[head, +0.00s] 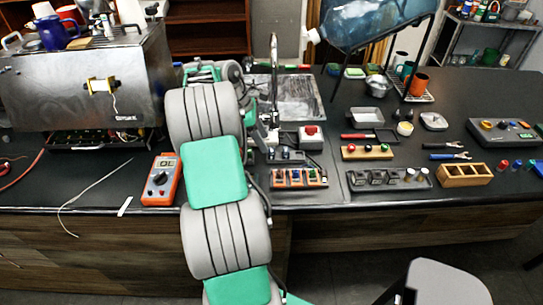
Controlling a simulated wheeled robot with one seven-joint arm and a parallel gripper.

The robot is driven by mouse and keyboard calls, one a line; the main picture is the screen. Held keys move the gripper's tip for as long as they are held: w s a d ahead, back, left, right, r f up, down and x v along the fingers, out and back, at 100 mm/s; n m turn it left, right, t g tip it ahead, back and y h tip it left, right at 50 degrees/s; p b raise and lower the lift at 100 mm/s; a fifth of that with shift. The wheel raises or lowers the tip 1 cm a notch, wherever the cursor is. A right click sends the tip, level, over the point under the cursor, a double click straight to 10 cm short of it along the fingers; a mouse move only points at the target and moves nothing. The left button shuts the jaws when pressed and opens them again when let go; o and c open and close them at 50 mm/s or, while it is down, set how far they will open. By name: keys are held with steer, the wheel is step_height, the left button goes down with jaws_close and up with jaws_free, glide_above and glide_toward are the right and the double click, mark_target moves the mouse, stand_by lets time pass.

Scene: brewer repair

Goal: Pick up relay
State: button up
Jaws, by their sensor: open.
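A dark tray (422,184) right of centre on the bench holds several small dark blocks (378,177) and pale round parts. The relay may be one of these blocks, but they are too small to tell for sure.
A steel brewer (95,85) stands at left, with an orange multimeter (161,180) before it. A red-button box (311,137), a wooden box (465,175) and a control panel (503,132) are to the right. A large bottle (370,22) overhangs the back.

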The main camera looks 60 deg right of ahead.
mark_target(267, 156)
steer(key=x, duration=0.5)
steer(key=shift+w+a, duration=0.1)
steer(key=shift+a, duration=0.05)
jaws_close()
